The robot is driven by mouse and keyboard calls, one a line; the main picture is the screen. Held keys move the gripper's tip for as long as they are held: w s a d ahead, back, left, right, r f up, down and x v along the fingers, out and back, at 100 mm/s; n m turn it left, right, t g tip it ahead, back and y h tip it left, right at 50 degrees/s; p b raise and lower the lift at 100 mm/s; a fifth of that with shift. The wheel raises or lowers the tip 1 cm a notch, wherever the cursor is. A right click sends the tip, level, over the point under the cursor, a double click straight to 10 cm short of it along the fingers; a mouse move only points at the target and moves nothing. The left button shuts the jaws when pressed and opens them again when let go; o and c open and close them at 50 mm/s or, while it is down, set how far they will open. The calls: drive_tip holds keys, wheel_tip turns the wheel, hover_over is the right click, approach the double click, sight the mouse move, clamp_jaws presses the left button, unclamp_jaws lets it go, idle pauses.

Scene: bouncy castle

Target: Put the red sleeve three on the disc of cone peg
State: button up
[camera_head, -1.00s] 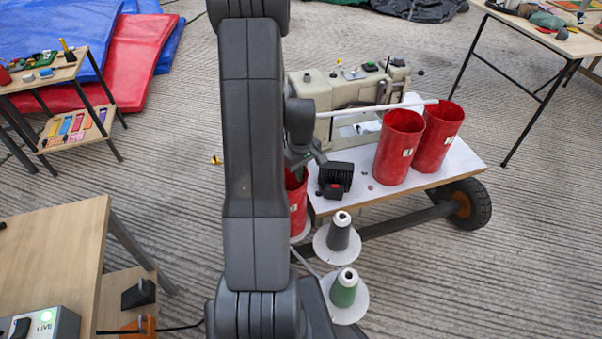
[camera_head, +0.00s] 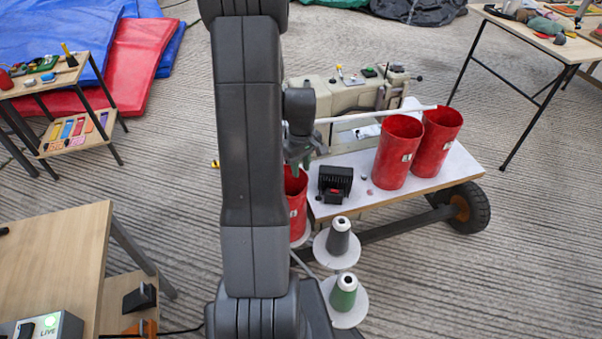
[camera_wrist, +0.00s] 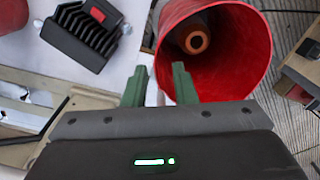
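A red sleeve (camera_head: 298,205) stands upright on a pale disc (camera_head: 300,240) at the cart's near left, partly hidden by my arm. The wrist view looks into its open top (camera_wrist: 235,70), and a cone peg with an orange-brown tip (camera_wrist: 196,40) shows inside. My gripper (camera_head: 301,166) is just above its rim. In the wrist view its green fingers (camera_wrist: 159,82) are apart, one over the sleeve's opening, one outside the wall. Two more red sleeves (camera_head: 398,155) (camera_head: 437,140) stand on the white cart top. Their label numbers are too small to read.
A black finned block (camera_head: 334,184) sits on the white top (camera_head: 360,202), before a beige sewing machine (camera_head: 345,93). A white rod crosses above. Grey (camera_head: 338,240) and green (camera_head: 344,294) cones stand on discs nearby. A wooden table (camera_head: 50,255) is at left.

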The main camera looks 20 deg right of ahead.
wheel_tip(320, 180, up, 7)
drive_tip(key=shift+r+p, duration=0.1)
drive_tip(key=shift+p, duration=0.55)
